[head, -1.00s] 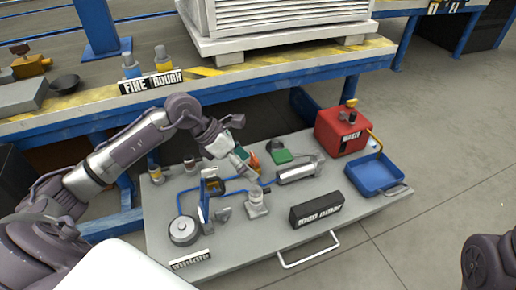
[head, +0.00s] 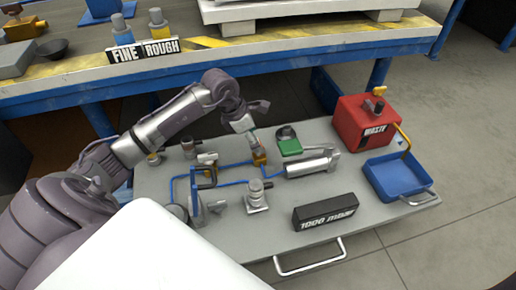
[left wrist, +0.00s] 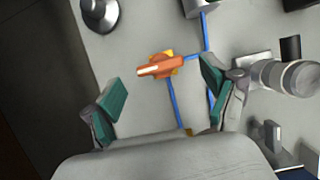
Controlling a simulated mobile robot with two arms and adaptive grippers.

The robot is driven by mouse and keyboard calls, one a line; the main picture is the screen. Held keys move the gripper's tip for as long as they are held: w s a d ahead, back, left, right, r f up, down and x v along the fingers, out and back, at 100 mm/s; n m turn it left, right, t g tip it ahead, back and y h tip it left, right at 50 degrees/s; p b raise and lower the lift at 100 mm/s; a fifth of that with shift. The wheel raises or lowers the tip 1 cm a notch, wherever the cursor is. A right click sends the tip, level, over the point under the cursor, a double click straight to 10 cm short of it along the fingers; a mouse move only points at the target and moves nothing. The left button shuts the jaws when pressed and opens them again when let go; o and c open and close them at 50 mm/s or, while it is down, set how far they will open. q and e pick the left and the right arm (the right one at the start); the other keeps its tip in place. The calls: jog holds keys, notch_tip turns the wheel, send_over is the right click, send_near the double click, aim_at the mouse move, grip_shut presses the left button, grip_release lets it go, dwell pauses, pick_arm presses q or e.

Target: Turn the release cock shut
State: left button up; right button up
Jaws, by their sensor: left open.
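A cock with an orange lever (left wrist: 160,66) and a yellow body sits on the blue pipe in the left wrist view. Its lever has a white stripe and lies roughly crosswise to the pipe below it. In the head view the cock (head: 259,156) is partly hidden under my gripper. My left gripper (left wrist: 163,80) is open, with its green-padded fingers on either side of the lever and apart from it. In the head view the left gripper (head: 246,128) points down above the cock. I cannot tell its height over the lever. My right gripper is out of view.
The grey board (head: 285,237) carries blue pipes, a metal cylinder (head: 312,166), a silver fitting (head: 257,196) and a black label block (head: 325,212). A red waste can (head: 362,124) and a blue tray (head: 397,178) stand at right. The workbench (head: 290,48) lies behind.

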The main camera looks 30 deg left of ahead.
pick_arm(q)
jog(key=shift+b+x, duration=0.45)
jog(key=shift+x, duration=0.85)
jog(key=c, duration=1.2)
